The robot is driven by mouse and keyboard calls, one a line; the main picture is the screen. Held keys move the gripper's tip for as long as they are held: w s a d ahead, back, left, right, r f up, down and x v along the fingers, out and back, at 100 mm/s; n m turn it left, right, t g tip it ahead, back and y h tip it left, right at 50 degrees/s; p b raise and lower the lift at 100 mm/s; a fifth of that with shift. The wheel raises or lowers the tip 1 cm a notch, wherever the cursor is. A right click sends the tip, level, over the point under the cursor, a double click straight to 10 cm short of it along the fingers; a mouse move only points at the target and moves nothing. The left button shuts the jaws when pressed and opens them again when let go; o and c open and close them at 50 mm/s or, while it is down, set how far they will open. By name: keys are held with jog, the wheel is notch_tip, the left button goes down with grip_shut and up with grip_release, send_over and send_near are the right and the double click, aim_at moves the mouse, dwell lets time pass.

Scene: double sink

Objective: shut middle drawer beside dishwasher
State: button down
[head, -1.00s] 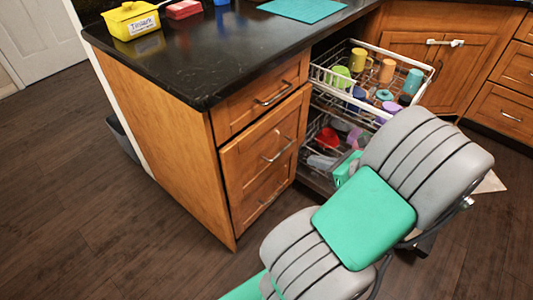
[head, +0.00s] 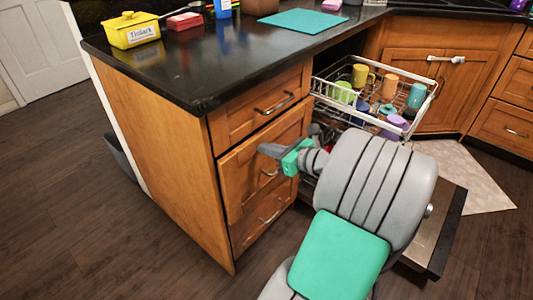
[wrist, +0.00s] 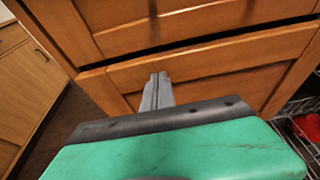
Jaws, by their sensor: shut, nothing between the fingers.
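The middle drawer (head: 240,179) is a wooden front with a metal handle, below the top drawer at the end of the dark counter. Its front stands slightly out from the cabinet; in the wrist view its top edge (wrist: 255,47) shows as a ledge under a dark gap. My gripper (head: 266,150) is shut and empty in front of the drawer's upper part, covering part of it. In the wrist view the fingertips (wrist: 159,77) overlap the drawer's upper front; I cannot tell whether they touch. The open dishwasher (head: 437,240) is to the right.
The dishwasher's upper rack (head: 350,100) is pulled out with several cups, close to my arm. The top drawer (head: 262,102) and bottom drawer (head: 262,215) look closed. A yellow container (head: 131,30) stands on the counter.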

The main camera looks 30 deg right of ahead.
aim_at(258, 142)
jog(key=shift+w+a, duration=0.1)
jog(key=shift+w, duration=0.15)
jog(key=shift+r, duration=0.1)
jog(key=p, duration=0.1)
jog(key=w+p, duration=0.1)
jog(key=p, duration=0.1)
jog(key=shift+w+a+r, duration=0.25)
jog(key=shift+w+r, duration=0.1)
jog(key=shift+w+a+f+p, duration=0.1)
jog(key=shift+w+f+p, duration=0.1)
jog(key=shift+w+p, duration=0.3)
jog(key=shift+s+f, duration=0.1)
